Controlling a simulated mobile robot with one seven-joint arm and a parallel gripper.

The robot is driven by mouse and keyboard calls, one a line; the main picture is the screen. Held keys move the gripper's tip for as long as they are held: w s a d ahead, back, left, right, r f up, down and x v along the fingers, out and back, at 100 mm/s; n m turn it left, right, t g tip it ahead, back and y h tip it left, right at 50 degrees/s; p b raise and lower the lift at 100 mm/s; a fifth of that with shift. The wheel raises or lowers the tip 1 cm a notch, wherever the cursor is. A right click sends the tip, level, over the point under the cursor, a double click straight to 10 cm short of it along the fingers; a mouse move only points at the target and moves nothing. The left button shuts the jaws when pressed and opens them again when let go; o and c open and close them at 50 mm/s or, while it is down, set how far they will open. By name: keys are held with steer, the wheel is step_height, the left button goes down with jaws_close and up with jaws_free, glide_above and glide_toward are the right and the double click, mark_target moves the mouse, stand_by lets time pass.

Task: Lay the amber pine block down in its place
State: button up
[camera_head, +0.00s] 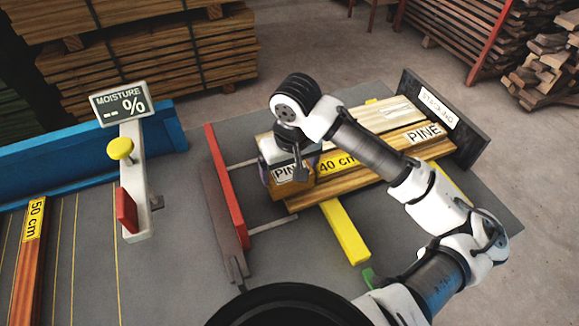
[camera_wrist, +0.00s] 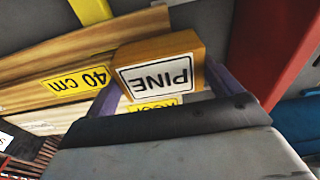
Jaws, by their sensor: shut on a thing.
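The amber pine block (camera_head: 293,190), with a white PINE label, is in my gripper (camera_head: 289,166) at the left end of the boards in the head view. In the wrist view the block (camera_wrist: 193,49) sits between the two purple fingers of my gripper (camera_wrist: 163,88), its label upside down. A light board with a yellow 40 cm label (camera_head: 338,163) lies beside it, and its label also shows in the wrist view (camera_wrist: 75,83). I cannot tell whether the block touches the boards or what is under it.
The boards lie across yellow bars (camera_head: 346,232), between a red plate (camera_head: 226,180) at left and a dark end plate (camera_head: 445,118) at right. A moisture meter (camera_head: 119,103) with a yellow knob (camera_head: 120,148) stands left. A 50 cm board (camera_head: 32,245) lies far left.

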steer(key=shift+f, duration=0.2)
steer(key=o, duration=0.8)
step_height(320, 180, up, 12)
steer(key=s, duration=0.1)
steer(key=shift+s+d, duration=0.2)
steer(key=shift+d, duration=0.05)
steer(key=shift+r, duration=0.1)
